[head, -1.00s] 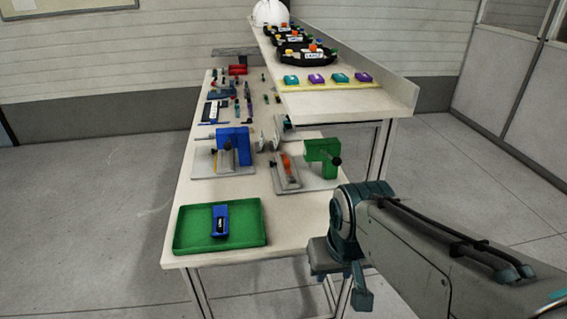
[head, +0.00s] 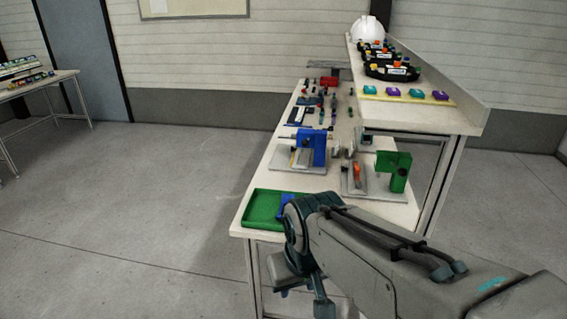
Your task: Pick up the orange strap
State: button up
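I cannot clearly pick out an orange strap. A small orange piece (head: 357,172) lies on the grey plate beside the green press on the long workbench (head: 243,229); it is too small to tell if it is a strap. Small orange spots also show among the black holders (head: 392,72) on the raised shelf and in the row of coloured parts (head: 30,81) on the far left table. My gripper (head: 303,292) hangs low in front of the bench's near end, apart from these things. Its fingers are partly hidden by my wrist, so its opening is unclear.
A green tray (head: 262,222) with a blue part stands at the bench's near end, partly behind my arm. A blue press (head: 312,150) and a green press (head: 395,170) stand beyond. The raised shelf (head: 420,118) runs along the right. Open floor (head: 130,220) lies left.

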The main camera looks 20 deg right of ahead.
aim_at(357, 170)
jog(key=u, duration=0.85)
jog(key=i, duration=4.65)
jog(key=z, duration=4.3)
jog(key=i, duration=1.65)
jog(key=u, duration=0.05)
